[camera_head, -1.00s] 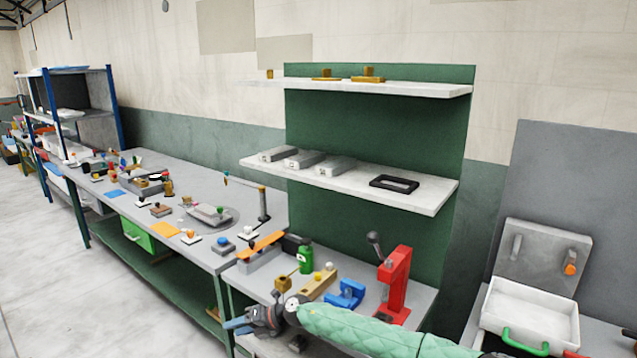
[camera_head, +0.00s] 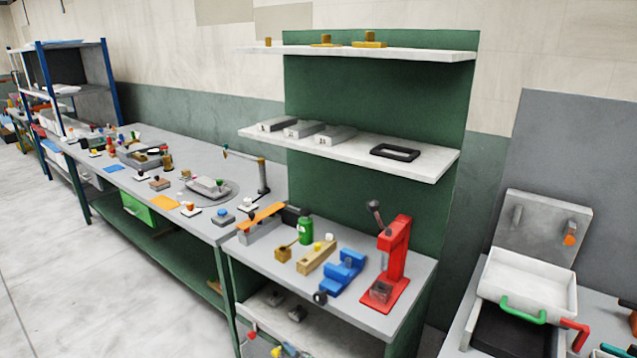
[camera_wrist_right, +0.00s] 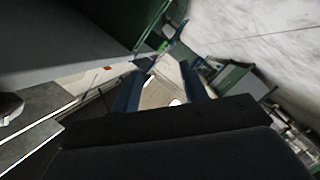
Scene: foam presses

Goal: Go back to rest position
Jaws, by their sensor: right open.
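My right gripper (camera_wrist_right: 165,75) shows only in the right wrist view. Its two blue fingers stand apart, with nothing between them but floor and bench parts in the background. Neither of my arms shows in the head view, and my left gripper is not in view. The bench on the right (camera_head: 370,313) carries a red press (camera_head: 391,262), a blue fixture (camera_head: 342,272), a wooden block (camera_head: 316,257) and a green bottle (camera_head: 305,230).
A green back panel (camera_head: 370,100) with two white shelves stands behind the bench. A long grey bench (camera_head: 200,165) with small parts runs left. A white tray with a green handle (camera_head: 523,309) stands at right. The floor (camera_head: 90,270) at left is clear.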

